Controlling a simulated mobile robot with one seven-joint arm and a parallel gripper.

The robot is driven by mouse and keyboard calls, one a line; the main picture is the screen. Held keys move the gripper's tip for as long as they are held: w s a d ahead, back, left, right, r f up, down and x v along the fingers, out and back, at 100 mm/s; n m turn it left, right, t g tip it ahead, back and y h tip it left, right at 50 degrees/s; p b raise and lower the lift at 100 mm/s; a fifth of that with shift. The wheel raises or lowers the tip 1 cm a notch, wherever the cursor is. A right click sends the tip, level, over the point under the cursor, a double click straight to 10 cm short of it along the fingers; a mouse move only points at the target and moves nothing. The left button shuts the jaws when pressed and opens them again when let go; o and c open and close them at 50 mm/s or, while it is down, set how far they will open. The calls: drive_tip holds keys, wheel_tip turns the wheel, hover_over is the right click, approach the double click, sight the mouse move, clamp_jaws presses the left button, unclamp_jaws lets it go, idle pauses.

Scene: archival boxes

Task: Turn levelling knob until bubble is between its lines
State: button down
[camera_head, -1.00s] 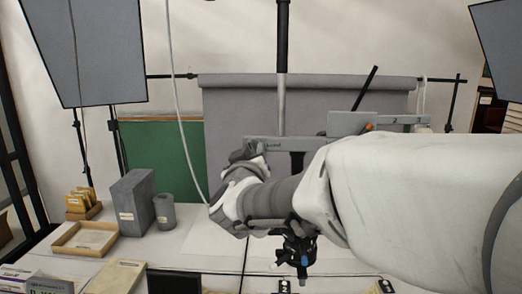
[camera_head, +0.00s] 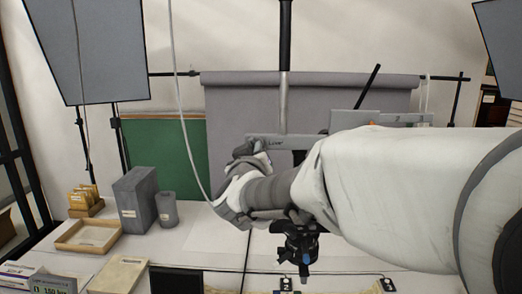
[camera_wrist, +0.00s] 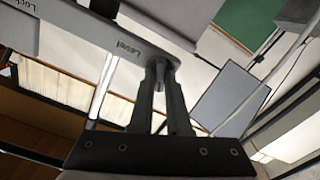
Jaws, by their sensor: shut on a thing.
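My gripper (camera_wrist: 160,64) is shut at the end of a grey bar (camera_wrist: 100,34) in the wrist view. The bar carries a label reading "Level" near the fingertips and "Lock" farther left. The levelling knob is mostly hidden between my fingers. In the head view the same bar (camera_head: 290,143) runs across the column, and my wrist reaches its left end; my fingertips are hard to make out there. No bubble or its lines can be made out in either view.
A dark column (camera_head: 284,45) stands behind the bar. A black device (camera_head: 300,243) shows below my arm. A grey box (camera_head: 134,192), a grey cylinder (camera_head: 167,210) and a shallow tray (camera_head: 89,236) stand left on the white table. A pale cable (camera_head: 181,120) hangs close to my wrist.

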drive_tip(key=m+b, duration=0.2)
drive_tip(key=m, duration=0.2)
idle(0.3)
drive_tip(key=c, duration=0.9)
unclamp_jaws()
drive_tip(key=shift+s, duration=0.1)
drive_tip(key=s, duration=1.1)
drive_tip(key=s+b, duration=0.1)
drive_tip(key=s, duration=0.5)
drive_tip(key=shift+s+a, duration=0.1)
drive_tip(key=shift+a, duration=0.2)
